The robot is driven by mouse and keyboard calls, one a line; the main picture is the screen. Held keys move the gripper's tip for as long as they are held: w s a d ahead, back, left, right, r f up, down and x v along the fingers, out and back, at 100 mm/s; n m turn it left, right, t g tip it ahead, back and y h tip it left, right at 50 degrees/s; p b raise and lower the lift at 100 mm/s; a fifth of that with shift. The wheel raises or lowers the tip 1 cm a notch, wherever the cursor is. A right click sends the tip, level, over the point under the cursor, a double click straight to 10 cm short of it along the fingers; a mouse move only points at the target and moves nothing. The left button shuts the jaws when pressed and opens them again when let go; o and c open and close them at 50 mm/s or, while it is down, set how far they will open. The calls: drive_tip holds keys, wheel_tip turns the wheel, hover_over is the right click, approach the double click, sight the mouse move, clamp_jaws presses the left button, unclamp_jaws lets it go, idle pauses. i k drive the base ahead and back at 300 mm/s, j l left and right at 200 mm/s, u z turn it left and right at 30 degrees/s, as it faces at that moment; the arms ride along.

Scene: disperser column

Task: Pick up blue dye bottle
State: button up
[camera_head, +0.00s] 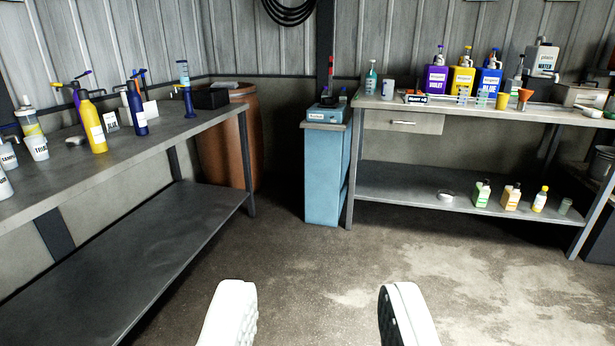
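Two blue containers are in view. A square blue bottle with a pump top and a label that seems to read "BLUE" (488,83) stands upright on the right bench (385,103), beside a yellow one (461,80) and a purple one (436,80). A slim dark blue bottle (138,112) stands upright on the left bench (200,122), behind a yellow bottle (95,127). I cannot tell which is the dye bottle meant. My gripper (318,312) is open and empty, its two white fingers wide apart over the floor, far from both benches.
A light-blue cabinet (325,175) and a brown barrel (228,150) stand between the benches. Small bottles (511,196) stand on the right bench's lower shelf. An orange funnel (525,95) and a yellow cup (502,101) are near the square blue bottle. The floor ahead is clear.

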sight(343, 97)
drive_tip(key=i+u, duration=0.15)
drive_tip(key=i, duration=1.65)
drive_tip(key=i+z, duration=0.1)
drive_tip(key=i, duration=0.8)
drive_tip(key=i+j, duration=0.15)
drive_tip(key=i, duration=0.7)
drive_tip(key=i+z, duration=0.25)
drive_tip(key=i, duration=0.15)
drive_tip(key=i+j+z, duration=0.25)
drive_tip(key=i, duration=0.15)
